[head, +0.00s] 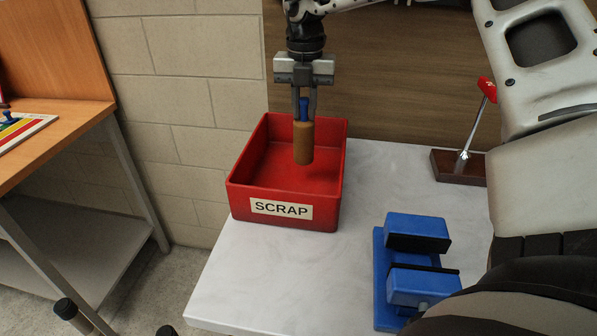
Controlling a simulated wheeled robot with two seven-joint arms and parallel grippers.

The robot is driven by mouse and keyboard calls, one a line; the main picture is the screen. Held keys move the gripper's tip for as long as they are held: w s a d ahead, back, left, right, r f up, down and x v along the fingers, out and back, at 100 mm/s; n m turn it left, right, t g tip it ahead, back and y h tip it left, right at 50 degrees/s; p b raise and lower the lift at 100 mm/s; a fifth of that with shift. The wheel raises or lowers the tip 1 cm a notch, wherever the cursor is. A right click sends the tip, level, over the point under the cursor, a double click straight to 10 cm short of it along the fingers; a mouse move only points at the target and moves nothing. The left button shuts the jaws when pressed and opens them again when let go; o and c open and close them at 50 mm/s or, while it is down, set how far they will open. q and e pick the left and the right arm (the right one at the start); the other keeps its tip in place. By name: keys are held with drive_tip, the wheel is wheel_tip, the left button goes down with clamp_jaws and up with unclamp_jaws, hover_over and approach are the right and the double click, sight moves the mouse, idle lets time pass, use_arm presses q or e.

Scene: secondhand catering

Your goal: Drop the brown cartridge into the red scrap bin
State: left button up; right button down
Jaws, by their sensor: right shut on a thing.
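The brown cartridge (304,142) hangs upright from my right gripper (305,100), which is shut on its narrower blue top (304,106). The cartridge appears over the red scrap bin (237,203), an open rectangular box with a white "SCRAP" label on its front. The part of the bin floor that shows looks bare. I cannot tell exactly how high the cartridge's lower end is above the floor. My left gripper is not in view.
The bin stands on a pale marbled table (282,268) against a wall. A blue vise-like block (417,228) stands at the front right. A dark wooden base with a red-topped metal lever (465,160) stands behind it. A wooden bench (80,130) is at left.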

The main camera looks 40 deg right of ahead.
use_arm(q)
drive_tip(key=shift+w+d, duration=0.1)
use_arm(e)
drive_tip(key=shift+f, duration=0.35)
drive_tip(key=c, duration=1.2)
unclamp_jaws()
drive_tip(key=shift+c, duration=0.2)
drive_tip(key=shift+w+r, duration=0.1)
drive_tip(key=shift+r, duration=0.2)
use_arm(q)
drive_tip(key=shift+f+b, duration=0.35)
drive_tip(key=shift+b, duration=0.05)
use_arm(e)
wheel_tip(320, 180, up, 15)
drive_tip(key=shift+r, duration=0.15)
